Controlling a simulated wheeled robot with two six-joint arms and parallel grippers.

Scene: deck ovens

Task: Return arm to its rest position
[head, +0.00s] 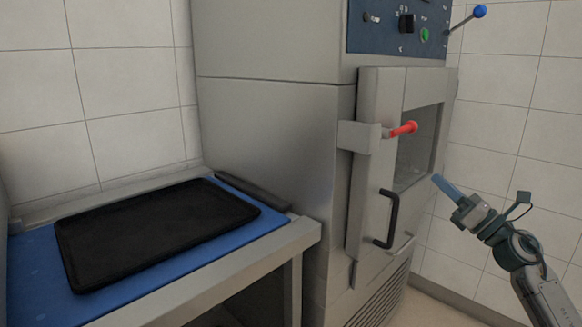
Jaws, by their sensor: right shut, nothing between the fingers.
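My right gripper (447,188) comes in from the lower right and points up and to the left. Its blue fingers are together and hold nothing. In the picture it is to the right of the oven door (368,190) and its black handle (391,218), with a gap between them. The oven door looks closed or nearly closed; I cannot tell which. My left gripper does not show.
A black tray (150,230) lies on a blue mat (35,275) on the steel counter (262,250) at left. A red-tipped lever (403,129) sticks out from the door. A blue-knobbed lever (479,12) juts from the control panel (370,35). Tiled wall stands behind my right arm.

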